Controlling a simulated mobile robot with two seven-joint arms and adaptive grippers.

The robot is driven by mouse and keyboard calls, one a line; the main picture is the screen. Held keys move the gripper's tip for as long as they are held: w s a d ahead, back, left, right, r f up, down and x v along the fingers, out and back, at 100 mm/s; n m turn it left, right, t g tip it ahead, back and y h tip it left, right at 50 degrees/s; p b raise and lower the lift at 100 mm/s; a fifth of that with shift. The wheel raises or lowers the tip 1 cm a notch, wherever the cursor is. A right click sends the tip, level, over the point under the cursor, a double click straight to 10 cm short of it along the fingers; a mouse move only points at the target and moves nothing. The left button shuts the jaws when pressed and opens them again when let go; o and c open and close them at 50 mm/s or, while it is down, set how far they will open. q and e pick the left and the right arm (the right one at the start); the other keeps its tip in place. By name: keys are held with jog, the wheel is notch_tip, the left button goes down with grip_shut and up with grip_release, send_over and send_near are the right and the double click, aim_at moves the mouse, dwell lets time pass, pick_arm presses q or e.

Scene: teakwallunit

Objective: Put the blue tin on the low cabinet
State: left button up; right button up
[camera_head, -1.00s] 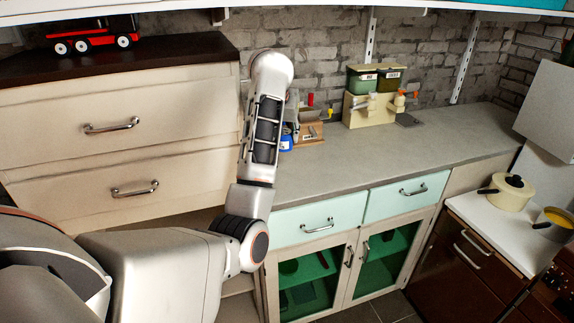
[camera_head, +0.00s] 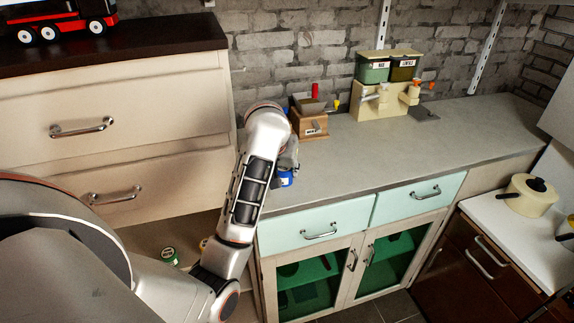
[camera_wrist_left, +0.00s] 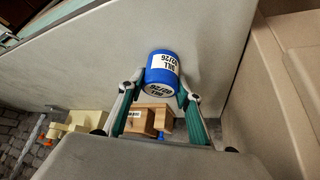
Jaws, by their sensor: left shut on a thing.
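The blue tin (camera_head: 286,180) with a white label shows partly behind my left arm, over the front left part of the grey top of the low cabinet (camera_head: 345,165) with mint drawers. In the left wrist view the tin (camera_wrist_left: 161,68) sits between the two green-padded fingers of my left gripper (camera_wrist_left: 161,88), which is shut on it. The grey top (camera_wrist_left: 205,45) lies behind the tin in that view. I cannot tell whether the tin touches it. My left gripper is mostly hidden by its arm in the head view. My right gripper is not in view.
A wooden grinder-like box (camera_head: 310,122) stands just behind the tin. A cream dispenser (camera_head: 383,100) stands farther back. The tall cream drawer unit (camera_head: 110,130) is close on the left. The middle and right of the grey top are clear. A cream pot (camera_head: 528,195) stands at right.

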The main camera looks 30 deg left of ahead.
pick_arm(q)
jog(key=shift+s+d+r, duration=0.15)
jog(key=shift+s, duration=0.15)
jog(key=o, duration=1.1)
jog(key=shift+w, duration=0.1)
